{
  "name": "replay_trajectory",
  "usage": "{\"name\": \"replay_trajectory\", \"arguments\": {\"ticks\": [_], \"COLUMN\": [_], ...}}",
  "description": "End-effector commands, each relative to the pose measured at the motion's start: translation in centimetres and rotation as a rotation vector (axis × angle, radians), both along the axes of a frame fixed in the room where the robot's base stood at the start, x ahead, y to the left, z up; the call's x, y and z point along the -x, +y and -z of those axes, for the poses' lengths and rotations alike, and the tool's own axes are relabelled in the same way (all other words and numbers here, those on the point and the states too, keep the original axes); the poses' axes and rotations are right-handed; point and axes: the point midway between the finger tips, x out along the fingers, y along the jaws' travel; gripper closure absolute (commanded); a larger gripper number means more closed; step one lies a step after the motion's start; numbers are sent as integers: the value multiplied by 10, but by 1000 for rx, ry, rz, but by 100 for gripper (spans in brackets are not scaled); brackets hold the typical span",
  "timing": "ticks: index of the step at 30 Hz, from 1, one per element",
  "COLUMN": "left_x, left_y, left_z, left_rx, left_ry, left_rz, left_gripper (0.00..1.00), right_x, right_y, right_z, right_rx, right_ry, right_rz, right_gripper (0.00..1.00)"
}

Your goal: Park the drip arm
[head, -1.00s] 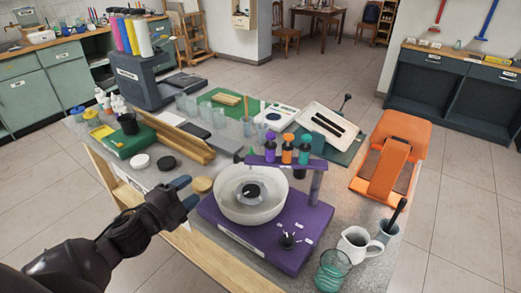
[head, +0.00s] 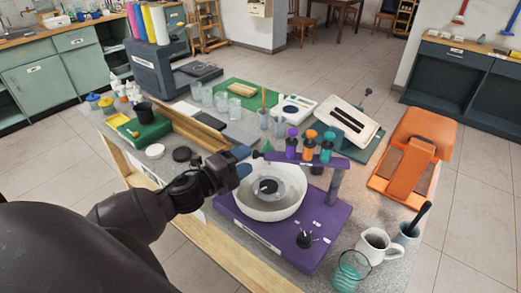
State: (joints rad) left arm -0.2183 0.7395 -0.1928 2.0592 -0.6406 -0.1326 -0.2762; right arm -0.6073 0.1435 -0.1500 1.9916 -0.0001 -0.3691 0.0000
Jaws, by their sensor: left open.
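The bowl sits on a purple base (head: 318,232). My left gripper (head: 242,163) is open, close to the knob at the bar's left end, above the bowl's left rim. I cannot tell whether it touches the knob. My right gripper is not in view.
An orange stand (head: 412,160) is at the right. Clear cups (head: 222,100) and a green mat (head: 252,94) lie behind. A wooden trough (head: 190,125) is at the left.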

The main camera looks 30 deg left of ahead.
Motion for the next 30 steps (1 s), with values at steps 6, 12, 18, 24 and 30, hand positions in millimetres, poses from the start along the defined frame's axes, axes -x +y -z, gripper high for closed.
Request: {"name": "replay_trajectory", "arguments": {"ticks": [6, 12, 18, 24, 30], "left_x": [-30, -48, -55, -56, -56], "left_y": [-8, -13, -15, -15, -15], "left_z": [-1, 0, 0, 0, 0], "left_rx": [-1, -1, -1, 0, 0], "left_ry": [-1, 0, 0, 1, 0], "left_rz": [1, 0, 0, 0, 0], "left_gripper": [48, 48, 48, 48, 71], "right_x": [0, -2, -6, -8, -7], "right_y": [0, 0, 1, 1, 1], "right_z": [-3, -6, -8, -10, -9], "right_rx": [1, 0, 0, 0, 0], "right_ry": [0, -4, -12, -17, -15], "right_rz": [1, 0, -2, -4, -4], "right_gripper": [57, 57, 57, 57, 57]}}
